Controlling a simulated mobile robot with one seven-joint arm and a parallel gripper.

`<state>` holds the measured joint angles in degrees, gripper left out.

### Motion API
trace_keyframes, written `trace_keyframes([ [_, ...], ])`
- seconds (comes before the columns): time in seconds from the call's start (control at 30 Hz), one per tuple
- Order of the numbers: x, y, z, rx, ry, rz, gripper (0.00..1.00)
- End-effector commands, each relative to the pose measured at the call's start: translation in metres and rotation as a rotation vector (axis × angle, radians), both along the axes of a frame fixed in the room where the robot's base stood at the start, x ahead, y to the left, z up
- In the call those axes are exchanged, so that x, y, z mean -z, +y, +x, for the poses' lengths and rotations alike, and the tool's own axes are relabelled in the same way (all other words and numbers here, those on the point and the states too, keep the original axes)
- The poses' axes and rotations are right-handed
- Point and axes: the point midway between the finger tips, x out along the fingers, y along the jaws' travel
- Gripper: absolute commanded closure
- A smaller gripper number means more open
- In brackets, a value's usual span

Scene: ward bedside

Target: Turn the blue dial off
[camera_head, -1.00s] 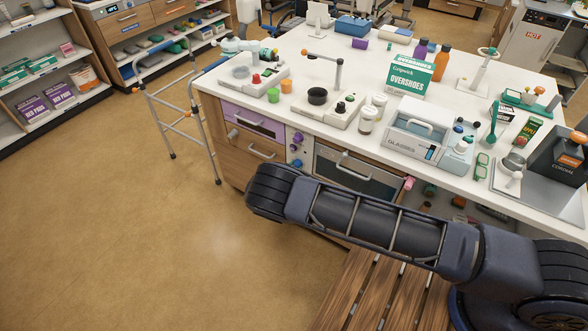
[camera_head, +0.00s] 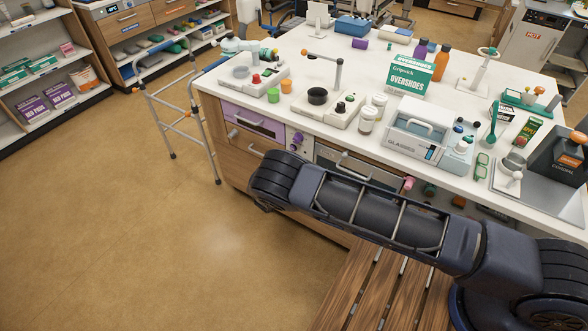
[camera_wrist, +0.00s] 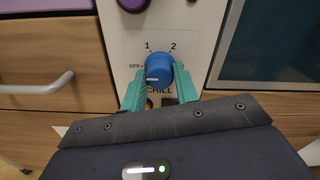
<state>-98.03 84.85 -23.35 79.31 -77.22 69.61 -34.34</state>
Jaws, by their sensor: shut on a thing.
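The blue dial (camera_wrist: 158,64) sits on a pale panel in the wrist view, with OFF marked at its left, 1 and 2 above it and CHILL below. A short white mark shows on its lower left edge; I cannot tell exactly which setting it points to. My gripper (camera_wrist: 159,71) has its two teal fingers on either side of the dial, shut on it. In the head view my arm hides the dial and the gripper.
A purple knob (camera_head: 297,139) is above the blue dial on the same panel. A drawer with a bar handle (camera_wrist: 38,85) is to the left, and a dark-glass oven door (camera_wrist: 265,55) to the right. The counter (camera_head: 300,45) above is crowded.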

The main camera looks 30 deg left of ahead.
Motion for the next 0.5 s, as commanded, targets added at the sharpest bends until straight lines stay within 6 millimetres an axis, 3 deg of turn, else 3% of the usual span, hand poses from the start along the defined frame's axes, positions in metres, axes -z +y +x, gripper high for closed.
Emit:
trace_keyframes([
  [0.43,0.0006,0.0003,-0.001,-0.001,0.001,-0.009,0.93],
  [0.47,0.0006,0.0003,-0.001,-0.001,0.001,-0.009,0.66],
  [0.5,0.0005,0.0003,-0.001,-0.001,0.001,-0.009,0.58],
])
